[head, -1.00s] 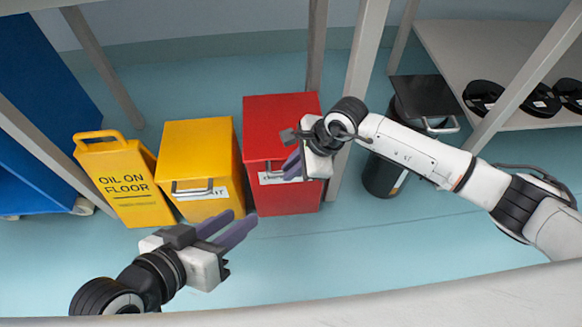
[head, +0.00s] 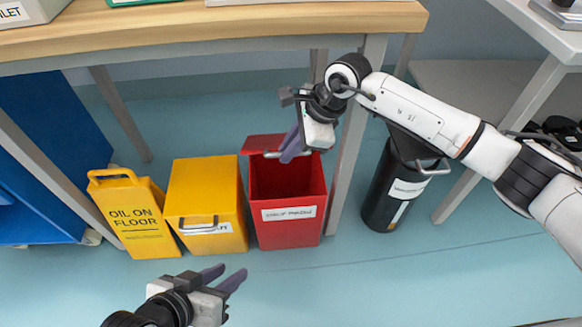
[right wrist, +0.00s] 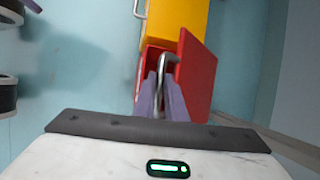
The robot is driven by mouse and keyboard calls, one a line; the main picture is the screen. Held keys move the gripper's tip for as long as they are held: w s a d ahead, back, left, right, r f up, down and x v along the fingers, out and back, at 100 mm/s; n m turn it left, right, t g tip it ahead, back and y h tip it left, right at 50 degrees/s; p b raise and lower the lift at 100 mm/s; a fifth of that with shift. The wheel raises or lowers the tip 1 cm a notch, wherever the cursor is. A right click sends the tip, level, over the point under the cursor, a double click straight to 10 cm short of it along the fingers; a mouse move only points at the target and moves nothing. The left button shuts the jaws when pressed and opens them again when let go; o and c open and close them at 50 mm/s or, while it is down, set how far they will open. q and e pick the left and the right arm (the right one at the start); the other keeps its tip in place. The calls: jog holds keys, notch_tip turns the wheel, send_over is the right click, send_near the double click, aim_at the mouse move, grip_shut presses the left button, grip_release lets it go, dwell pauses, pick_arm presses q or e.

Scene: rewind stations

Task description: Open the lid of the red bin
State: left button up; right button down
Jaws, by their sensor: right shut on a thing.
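The red bin (head: 290,226) stands on the floor with a white label on its front, and I can see into its dark interior. Its red lid (head: 256,144) is raised at the back; the lid also shows tilted up in the right wrist view (right wrist: 198,72). My right gripper (head: 287,152) is shut on the lid's metal handle (right wrist: 165,62), above the bin's opening. It partly hides the lid in the head view. My left gripper (head: 225,276) is open and empty, low in front of the yellow bin and apart from everything.
A yellow bin (head: 205,190) with its lid down stands left of the red bin, beside a yellow floor sign (head: 133,218). A black bin (head: 385,190) stands to the right, past a table leg (head: 352,150). A wooden tabletop (head: 200,35) overhangs behind. The front floor is clear.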

jog(key=shift+w+d+r, duration=0.15)
jog(key=shift+w+d, duration=0.2)
jog(key=shift+w, duration=0.45)
jog(key=c, duration=1.8)
grip_release()
jog(key=shift+f, duration=0.25)
pick_arm(q)
jog(key=shift+f, duration=0.1)
pick_arm(e)
jog(key=shift+r, duration=0.15)
jog(key=shift+a, duration=0.1)
